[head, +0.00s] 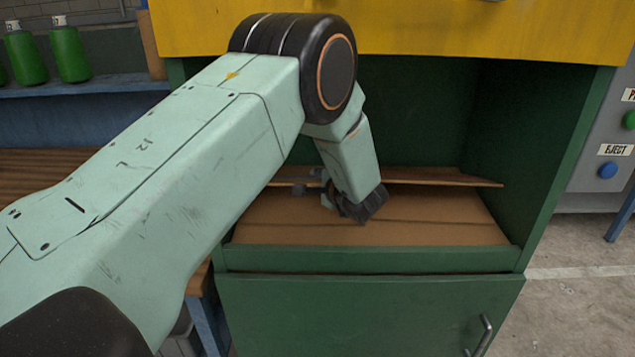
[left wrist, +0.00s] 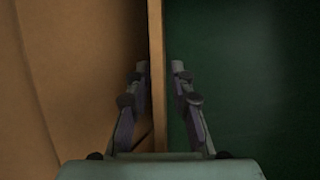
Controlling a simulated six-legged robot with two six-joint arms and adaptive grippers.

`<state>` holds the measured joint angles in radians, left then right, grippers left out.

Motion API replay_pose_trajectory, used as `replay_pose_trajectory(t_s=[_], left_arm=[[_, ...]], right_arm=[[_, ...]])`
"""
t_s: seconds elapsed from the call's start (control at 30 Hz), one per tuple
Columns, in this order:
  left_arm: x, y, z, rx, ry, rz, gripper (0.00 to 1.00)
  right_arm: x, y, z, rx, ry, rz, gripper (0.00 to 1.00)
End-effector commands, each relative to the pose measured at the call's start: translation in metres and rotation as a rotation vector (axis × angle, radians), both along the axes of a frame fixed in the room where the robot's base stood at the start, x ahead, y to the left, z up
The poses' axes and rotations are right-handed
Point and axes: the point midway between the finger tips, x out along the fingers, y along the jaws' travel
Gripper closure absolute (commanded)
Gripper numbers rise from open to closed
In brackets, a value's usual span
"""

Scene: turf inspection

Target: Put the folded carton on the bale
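The folded carton (head: 440,178) is a thin brown board, seen nearly edge-on over the back part of the bale, with a dark gap under it. The bale (head: 400,233) is a wide brown block of cardboard inside the green chamber. My left gripper (head: 318,183) reaches in at the carton, partly hidden by my own wrist. In the left wrist view, the fingers (left wrist: 158,85) stand on both sides of the carton's edge (left wrist: 157,40) and look closed on it. Brown cardboard of the bale (left wrist: 60,80) shows at the left. My right gripper is not in view.
Green chamber walls (head: 540,165) flank the bale, and a yellow panel (head: 430,30) hangs above. A low green door (head: 370,310) with a handle stands in front. A grey control panel (head: 605,150) is at the right.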

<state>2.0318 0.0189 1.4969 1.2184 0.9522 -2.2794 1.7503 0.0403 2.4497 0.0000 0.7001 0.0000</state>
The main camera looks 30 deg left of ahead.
Motion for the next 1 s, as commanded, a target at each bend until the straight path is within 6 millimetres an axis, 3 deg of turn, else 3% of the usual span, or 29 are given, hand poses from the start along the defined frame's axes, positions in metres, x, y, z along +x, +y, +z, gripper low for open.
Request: replay_pose_trajectory(t_s=[0.43,0.8,1.0], left_arm=[[-0.005,-0.007,0.004,0.001,0.001,-0.003,0.71],[-0.043,-0.063,0.032,0.003,0.001,-0.005,0.71],[-0.058,-0.084,0.041,0.002,0.001,-0.003,0.71]], right_arm=[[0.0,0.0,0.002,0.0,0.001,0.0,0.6],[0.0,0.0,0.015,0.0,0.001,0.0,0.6],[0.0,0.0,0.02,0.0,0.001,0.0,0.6]])
